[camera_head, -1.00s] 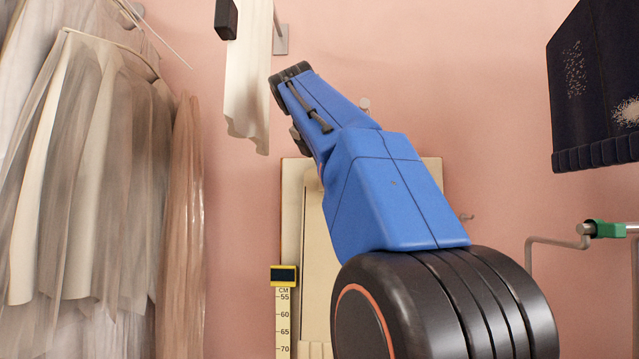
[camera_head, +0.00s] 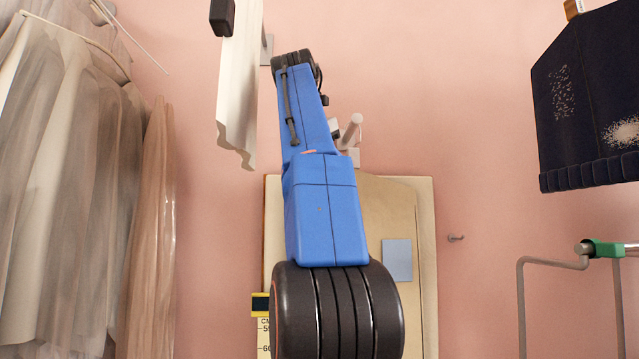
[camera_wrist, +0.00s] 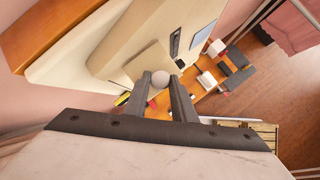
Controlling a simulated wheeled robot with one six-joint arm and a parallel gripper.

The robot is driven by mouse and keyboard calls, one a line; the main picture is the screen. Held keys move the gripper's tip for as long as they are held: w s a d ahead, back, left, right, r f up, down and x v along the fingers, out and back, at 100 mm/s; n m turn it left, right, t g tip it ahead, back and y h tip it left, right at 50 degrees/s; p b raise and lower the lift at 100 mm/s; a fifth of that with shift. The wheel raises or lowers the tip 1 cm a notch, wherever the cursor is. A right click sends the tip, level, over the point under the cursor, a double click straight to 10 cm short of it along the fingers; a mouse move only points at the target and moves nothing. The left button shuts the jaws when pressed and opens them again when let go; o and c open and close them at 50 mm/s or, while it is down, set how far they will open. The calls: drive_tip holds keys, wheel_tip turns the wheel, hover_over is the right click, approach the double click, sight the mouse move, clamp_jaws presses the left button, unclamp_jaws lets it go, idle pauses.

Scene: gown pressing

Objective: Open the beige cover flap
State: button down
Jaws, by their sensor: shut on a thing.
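A beige panel (camera_head: 395,215) with a pale cream border stands against the pink wall behind my arm. I cannot tell which part of it is the cover flap. In the wrist view, beige faces and edges (camera_wrist: 125,45) lie just beyond my fingers. My gripper (camera_wrist: 172,88) is shut on a pale round knob (camera_wrist: 160,78) between its fingertips. Whether the knob joins the beige surface is hard to see.
A cream hanging sheet (camera_head: 238,85) is close left of my arm. Pale gowns (camera_head: 65,170) hang further left. A pale peg (camera_head: 350,132) juts out right of my arm. A dark navy piece (camera_head: 590,100) and a metal rail (camera_head: 550,262) are at the right.

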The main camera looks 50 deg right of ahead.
idle(0.3)
drive_tip(key=c, duration=1.5)
unclamp_jaws()
drive_tip(key=shift+o, duration=0.2)
drive_tip(key=shift+f, duration=0.1)
